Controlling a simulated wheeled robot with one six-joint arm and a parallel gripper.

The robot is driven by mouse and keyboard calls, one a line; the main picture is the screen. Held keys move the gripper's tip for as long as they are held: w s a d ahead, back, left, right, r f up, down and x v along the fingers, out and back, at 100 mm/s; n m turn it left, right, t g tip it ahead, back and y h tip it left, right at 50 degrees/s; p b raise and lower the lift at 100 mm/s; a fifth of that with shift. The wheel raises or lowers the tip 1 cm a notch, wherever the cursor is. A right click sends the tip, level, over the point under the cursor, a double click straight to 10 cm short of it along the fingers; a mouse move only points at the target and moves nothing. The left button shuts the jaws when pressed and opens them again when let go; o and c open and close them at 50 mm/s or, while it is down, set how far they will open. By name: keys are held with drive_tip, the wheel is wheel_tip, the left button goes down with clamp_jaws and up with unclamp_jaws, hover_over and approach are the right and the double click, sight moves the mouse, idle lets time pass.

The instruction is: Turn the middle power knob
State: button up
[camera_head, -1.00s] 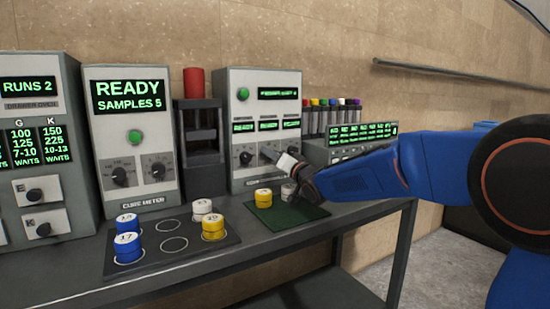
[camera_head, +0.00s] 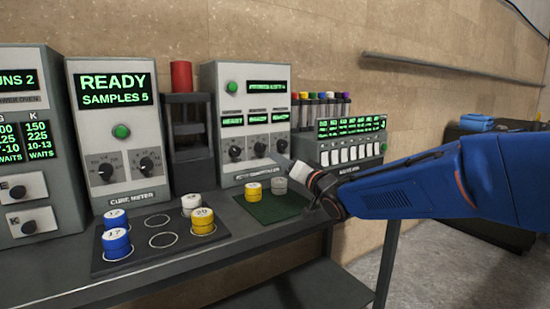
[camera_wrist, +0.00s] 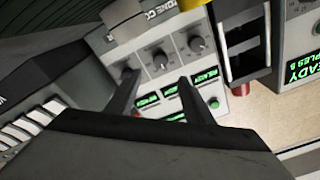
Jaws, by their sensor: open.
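The middle knob (camera_head: 260,149) is a dark dial in the row of three on the front of a light grey cabinet (camera_head: 247,95). It also shows in the wrist view (camera_wrist: 160,60). A left knob (camera_head: 235,153) and a right knob (camera_head: 282,146) flank it in the head view. My gripper (camera_head: 281,161) is in front of the cabinet's lower right part. In the wrist view its two dark fingers (camera_wrist: 158,88) are spread, with the middle knob beyond the gap between them. They look empty; whether a finger touches the cabinet I cannot tell.
A green mat (camera_head: 262,209) with a yellow pot (camera_head: 253,192) and a grey pot (camera_head: 279,186) lies below the cabinet. A keyed unit (camera_head: 350,140) stands to the right. A dark tray (camera_head: 125,257) with blue, white and yellow pots is at the left.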

drive_tip(key=shift+v, duration=2.65)
